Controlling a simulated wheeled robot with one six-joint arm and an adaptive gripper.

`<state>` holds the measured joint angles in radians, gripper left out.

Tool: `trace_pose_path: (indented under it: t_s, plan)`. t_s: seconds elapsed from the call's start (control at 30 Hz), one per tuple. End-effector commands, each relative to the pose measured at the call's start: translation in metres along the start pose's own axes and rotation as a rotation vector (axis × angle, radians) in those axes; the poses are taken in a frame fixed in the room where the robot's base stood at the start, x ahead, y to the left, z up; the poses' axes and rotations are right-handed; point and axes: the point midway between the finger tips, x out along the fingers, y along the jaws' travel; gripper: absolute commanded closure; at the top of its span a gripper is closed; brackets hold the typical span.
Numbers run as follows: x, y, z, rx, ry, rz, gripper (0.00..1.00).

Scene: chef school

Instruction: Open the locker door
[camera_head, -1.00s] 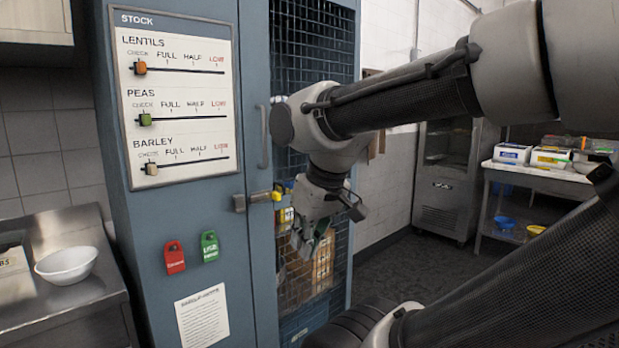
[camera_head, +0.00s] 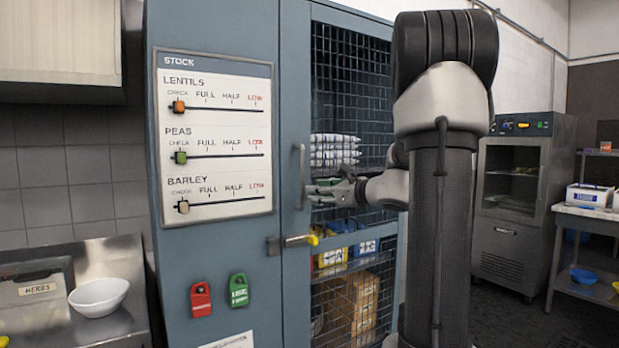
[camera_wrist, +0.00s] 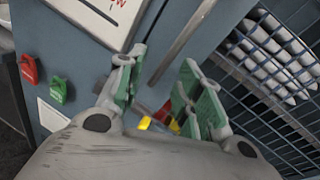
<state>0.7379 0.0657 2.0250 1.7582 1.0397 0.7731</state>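The blue-grey locker has a mesh door (camera_head: 352,80) that looks closed. Its vertical bar handle (camera_head: 300,172) is on the door's left edge and also shows in the wrist view (camera_wrist: 184,38). Below it is a latch (camera_head: 273,246) with a yellow-ended rod (camera_head: 313,240). My gripper (camera_head: 316,190) is at the lower part of the handle, on its right side. In the wrist view my gripper (camera_wrist: 161,62) is open with green-padded fingers apart. The handle's lower end shows between them; I cannot tell whether they touch it.
A stock board (camera_head: 215,137) and red (camera_head: 201,299) and green (camera_head: 238,290) tags are on the fixed panel left of the door. A steel counter with a white bowl (camera_head: 98,297) stands at left. A steel cabinet (camera_head: 508,200) and table (camera_head: 590,212) stand at right.

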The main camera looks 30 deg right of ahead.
Motion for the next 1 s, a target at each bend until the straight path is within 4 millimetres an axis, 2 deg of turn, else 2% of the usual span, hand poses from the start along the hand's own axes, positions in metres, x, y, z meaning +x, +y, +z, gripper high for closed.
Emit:
trace_pose_path:
  t_s: [0.03,0.13,0.27,0.5,0.7,1.0]
  plan:
    - [0.004,-0.011,0.018,0.075,-0.052,-0.040,0.65]
    - [0.007,-0.020,0.033,0.222,-0.109,-0.075,0.65]
    - [0.015,-0.019,0.032,0.267,-0.108,-0.067,0.65]
    - [0.054,-0.021,0.036,0.264,-0.106,-0.064,0.65]
    - [0.079,-0.024,0.038,0.262,-0.105,-0.066,0.65]
    - [0.085,-0.024,0.039,0.261,-0.105,-0.067,0.65]
